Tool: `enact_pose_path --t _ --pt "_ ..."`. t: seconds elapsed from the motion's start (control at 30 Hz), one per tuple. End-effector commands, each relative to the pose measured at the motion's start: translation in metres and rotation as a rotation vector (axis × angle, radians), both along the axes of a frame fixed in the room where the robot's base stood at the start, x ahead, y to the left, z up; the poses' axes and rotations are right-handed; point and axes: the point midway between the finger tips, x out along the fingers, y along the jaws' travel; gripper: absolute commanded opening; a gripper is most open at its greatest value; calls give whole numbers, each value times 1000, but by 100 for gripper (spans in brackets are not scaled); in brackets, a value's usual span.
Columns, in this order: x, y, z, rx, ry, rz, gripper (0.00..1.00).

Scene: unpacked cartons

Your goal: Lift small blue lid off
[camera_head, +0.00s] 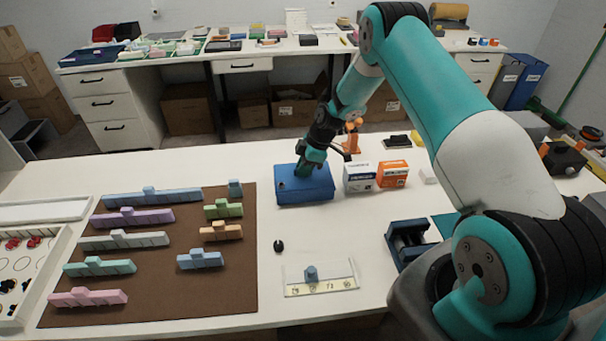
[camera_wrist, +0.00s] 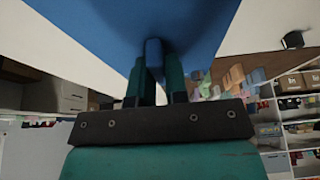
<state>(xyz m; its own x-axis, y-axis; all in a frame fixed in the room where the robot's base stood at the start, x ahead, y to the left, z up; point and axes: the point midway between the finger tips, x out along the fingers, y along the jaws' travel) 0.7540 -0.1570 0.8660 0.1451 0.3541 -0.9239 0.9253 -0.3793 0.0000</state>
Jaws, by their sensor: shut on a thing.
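A blue box-shaped thing with a flat blue top (camera_head: 318,186) is on the white table, left of two small cartons. I take its top to be the blue lid, which fills the upper part of the wrist view (camera_wrist: 110,22). My gripper (camera_head: 304,172) comes down onto it from above. In the wrist view, my gripper's two green fingers (camera_wrist: 154,62) are closed on a small blue knob (camera_wrist: 153,52) on this lid. I cannot tell whether the lid is apart from what is under it.
A white-blue carton (camera_head: 359,178) and an orange carton (camera_head: 392,175) stand close on the right. A small black knob (camera_head: 279,246) and a clear plate (camera_head: 320,280) with a grey-blue knob lie in front. A brown mat (camera_head: 215,275) with several coloured blocks is left.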

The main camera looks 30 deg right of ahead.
Motion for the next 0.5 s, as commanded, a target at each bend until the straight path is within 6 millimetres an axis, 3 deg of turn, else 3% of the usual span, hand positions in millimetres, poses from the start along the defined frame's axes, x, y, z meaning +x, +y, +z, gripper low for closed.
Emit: enact_pose_path --t 0.27,0.37,0.5 --pt "1 0 11 0 -3 0 0" --pt "1 0 27 -1 -5 1 0" --pt "1 -1 65 -2 -9 1 0"
